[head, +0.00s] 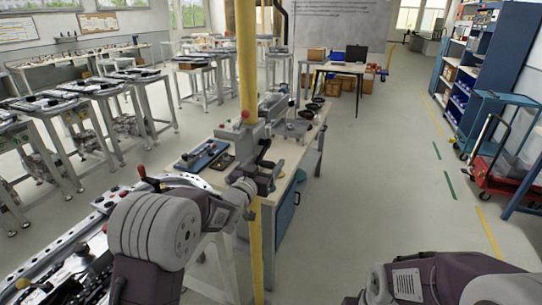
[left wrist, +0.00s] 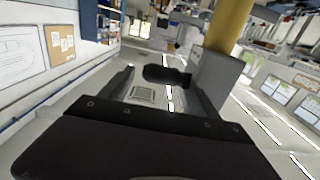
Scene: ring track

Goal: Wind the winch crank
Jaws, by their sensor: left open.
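The winch is a grey box (head: 243,140) with a red knob on top, on the near end of a workbench beside a yellow post. Its crank appears to be the dark piece (head: 264,151) at the box's right side, partly covered by my gripper. My left gripper (head: 269,173) is open, close to the crank. In the left wrist view, a black crank grip (left wrist: 166,75) lies between the two open fingers, with no clear contact. The grey winch side (left wrist: 212,78) is just right of it. My right arm shows at bottom right; its gripper is out of view.
The yellow post (head: 247,75) rises right beside my left forearm and the winch. The workbench (head: 288,185) carries a blue tray (head: 203,156) and dark round parts. A curved track table (head: 107,203) is at left. The floor at right is clear up to a red cart (head: 497,178).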

